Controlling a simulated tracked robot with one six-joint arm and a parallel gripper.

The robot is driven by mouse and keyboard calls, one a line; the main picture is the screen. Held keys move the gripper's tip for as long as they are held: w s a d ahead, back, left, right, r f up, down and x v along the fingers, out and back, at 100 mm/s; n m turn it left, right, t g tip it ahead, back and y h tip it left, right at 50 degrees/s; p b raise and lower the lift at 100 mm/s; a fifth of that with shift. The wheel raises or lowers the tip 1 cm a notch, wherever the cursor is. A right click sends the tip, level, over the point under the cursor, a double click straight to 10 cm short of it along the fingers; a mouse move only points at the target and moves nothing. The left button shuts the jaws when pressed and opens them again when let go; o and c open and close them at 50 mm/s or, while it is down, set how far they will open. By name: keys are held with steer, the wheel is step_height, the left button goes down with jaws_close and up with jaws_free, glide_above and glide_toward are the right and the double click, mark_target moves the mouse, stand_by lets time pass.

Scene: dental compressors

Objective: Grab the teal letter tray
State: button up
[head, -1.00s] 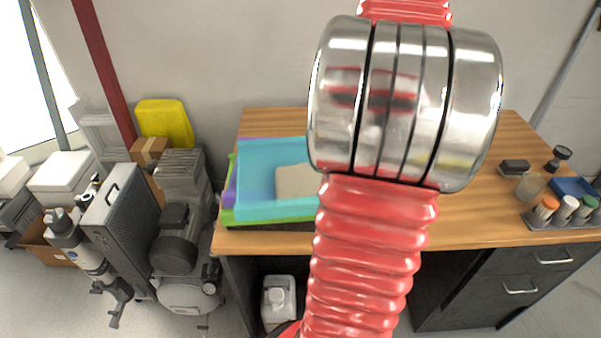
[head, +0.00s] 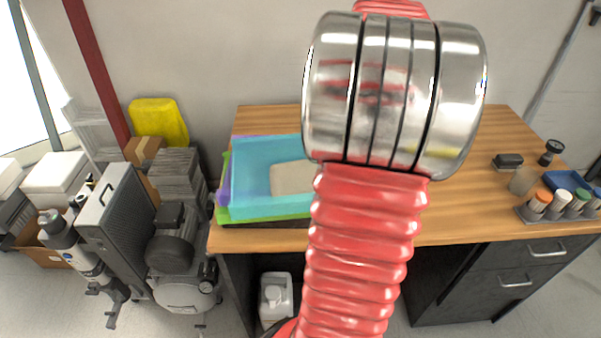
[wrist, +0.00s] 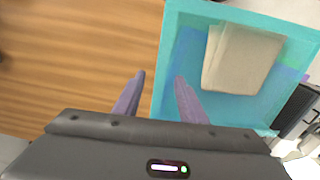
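The teal letter tray (head: 250,205) lies on the left end of the wooden desk, on top of purple and green trays. A beige folded item (head: 292,178) lies in it. My red arm hides its right side in the head view. In the wrist view the teal tray (wrist: 172,60) is at upper right. My gripper (wrist: 160,75) shows two purple fingers apart, with nothing between them but a view of the desk and the tray's left edge. The right finger overlaps the tray in the picture; I cannot tell the height gap. The gripper is hidden in the head view.
The desk (head: 470,215) is bare to the right of my arm. Marker bottles in a rack (head: 560,208), a blue tray (head: 570,183) and a black block (head: 508,161) stand at its right end. Compressors (head: 175,240) stand on the floor at left.

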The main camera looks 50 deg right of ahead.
steer(key=shift+f, duration=0.15)
steer(key=shift+f, duration=2.5)
steer(key=shift+c, duration=0.7)
jaws_close()
